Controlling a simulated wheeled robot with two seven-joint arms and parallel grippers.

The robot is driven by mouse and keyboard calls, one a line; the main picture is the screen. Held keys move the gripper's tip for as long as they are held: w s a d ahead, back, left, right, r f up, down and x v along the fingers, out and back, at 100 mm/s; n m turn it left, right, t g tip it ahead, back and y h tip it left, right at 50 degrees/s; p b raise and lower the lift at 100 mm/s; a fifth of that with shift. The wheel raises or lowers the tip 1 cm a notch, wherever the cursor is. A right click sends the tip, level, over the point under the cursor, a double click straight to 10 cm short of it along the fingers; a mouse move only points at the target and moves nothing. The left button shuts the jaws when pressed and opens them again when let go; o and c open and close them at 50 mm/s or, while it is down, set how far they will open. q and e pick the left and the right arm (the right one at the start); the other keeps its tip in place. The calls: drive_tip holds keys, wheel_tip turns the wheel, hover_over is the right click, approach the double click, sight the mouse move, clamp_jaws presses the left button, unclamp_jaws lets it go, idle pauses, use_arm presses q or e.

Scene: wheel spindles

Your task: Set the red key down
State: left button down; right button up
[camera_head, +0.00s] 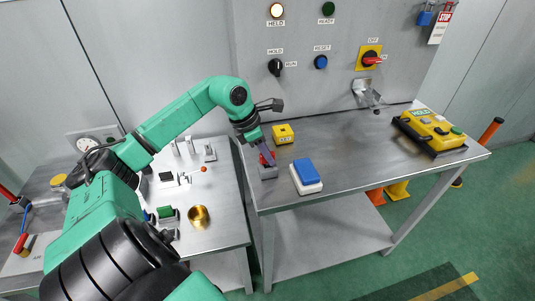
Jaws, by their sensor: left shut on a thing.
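My left gripper (266,153) reaches in from the left over the left end of the grey table. It is shut on the red key (266,159), which is partly hidden by the fingers. The key is just above or touching a small grey block (268,173); I cannot tell which. My right gripper is not in view.
A yellow box (283,134) stands behind the gripper, and a blue-topped white block (306,176) is close on its right. The table's middle (350,150) is clear. A yellow control pendant (430,129) lies at the right end. A brass cup (199,217) stands on the left table.

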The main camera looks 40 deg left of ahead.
use_arm(q)
drive_tip(key=shift+f, duration=0.2)
drive_tip(key=c, duration=0.8)
unclamp_jaws()
drive_tip(key=shift+r, duration=0.1)
drive_tip(key=shift+o, duration=0.2)
drive_tip(key=shift+r, duration=0.1)
drive_tip(key=b+v, duration=0.2)
drive_tip(key=v, duration=0.4)
drive_tip(key=shift+a+r, duration=0.1)
drive_tip(key=b+v, duration=0.1)
drive_tip(key=v, duration=0.5)
